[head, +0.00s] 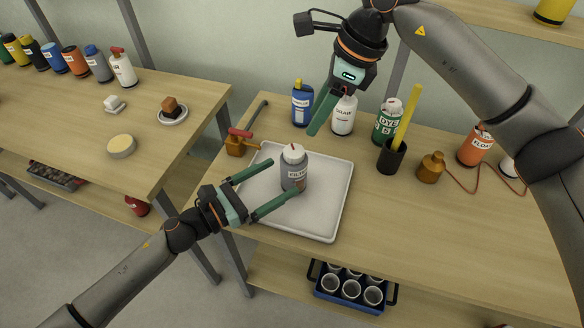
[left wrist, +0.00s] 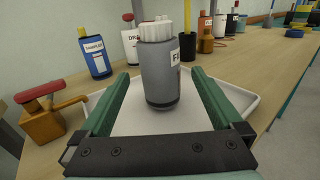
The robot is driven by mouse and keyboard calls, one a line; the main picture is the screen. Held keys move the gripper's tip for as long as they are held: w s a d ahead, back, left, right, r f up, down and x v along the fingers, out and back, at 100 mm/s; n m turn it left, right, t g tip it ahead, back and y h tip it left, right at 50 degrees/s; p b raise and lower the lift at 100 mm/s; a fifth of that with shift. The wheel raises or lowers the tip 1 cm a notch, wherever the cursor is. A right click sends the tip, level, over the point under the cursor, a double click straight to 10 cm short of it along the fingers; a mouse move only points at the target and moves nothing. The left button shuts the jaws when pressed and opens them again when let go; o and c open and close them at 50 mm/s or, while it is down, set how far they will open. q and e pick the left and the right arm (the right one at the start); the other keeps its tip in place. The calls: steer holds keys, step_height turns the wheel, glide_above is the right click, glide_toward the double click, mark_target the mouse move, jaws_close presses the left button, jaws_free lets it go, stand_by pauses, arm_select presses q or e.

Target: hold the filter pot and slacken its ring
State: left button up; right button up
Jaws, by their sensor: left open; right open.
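The filter pot (head: 294,172) is a grey bottle with a white ribbed ring (head: 293,153) at its top. It stands upright on a white tray (head: 325,218). My left gripper (head: 281,186) is open, its green fingers on either side of the pot, low over the tray. In the left wrist view the pot (left wrist: 160,75) stands between the fingertips, with a gap visible on each side, and its white ring (left wrist: 156,31) is in clear sight. My right gripper (head: 322,112) is above and behind the pot, near the back bottles. Its fingers overlap in the view.
A blue bottle (head: 301,106), a white drain bottle (head: 344,118) and a green dye bottle (head: 387,122) stand behind the tray. A black cup (head: 391,158) holds a yellow stick. A brass valve with a red handle (head: 237,144) is left of the tray. The front right tabletop is clear.

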mark_target(295, 169)
arm_select(q)
steer(key=x, duration=0.5)
steer(key=shift+w+d, duration=0.25)
steer(key=shift+d, duration=0.1)
